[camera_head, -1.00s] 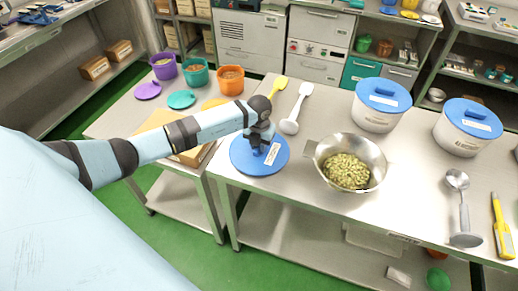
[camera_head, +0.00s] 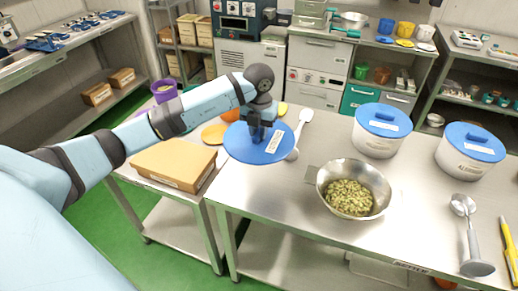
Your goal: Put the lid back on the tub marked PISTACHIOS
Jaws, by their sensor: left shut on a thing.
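My left gripper (camera_head: 260,128) is shut on a round blue lid (camera_head: 245,150) with a white label and holds it above the steel table (camera_head: 290,195), near the left edge. A steel bowl (camera_head: 324,192) of green nuts stands to the right of the lid, apart from it. Two white tubs, one nearer (camera_head: 376,143) and one at far right (camera_head: 462,165), have blue lids on. Their labels are too small to read, so I cannot tell which tub is marked PISTACHIOS. I see no open white tub. My right gripper is out of view.
A steel scoop (camera_head: 470,230) and a yellow tool (camera_head: 509,245) lie at right.

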